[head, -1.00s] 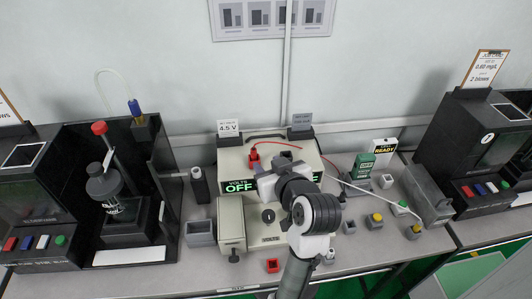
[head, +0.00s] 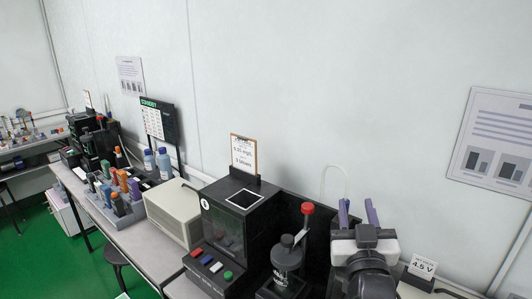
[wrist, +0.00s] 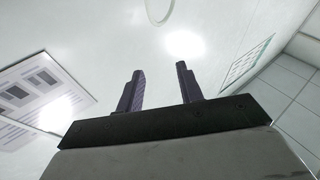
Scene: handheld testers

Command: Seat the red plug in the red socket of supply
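My gripper (head: 358,213) is raised at the lower right of the head view, fingers pointing up, open and empty. In the wrist view its two purple fingers (wrist: 160,88) stand apart with only wall and ceiling beyond them. The 4.5 V card (head: 422,267), which stood behind the supply in the earlier frame, shows at the lower right. The red plug, the red socket and the supply's front are not visible in either current view.
A black tester (head: 232,230) with coloured buttons stands left of my arm, with a red-topped plunger device (head: 290,255) beside it. Green floor (head: 60,245) lies beyond the bench.

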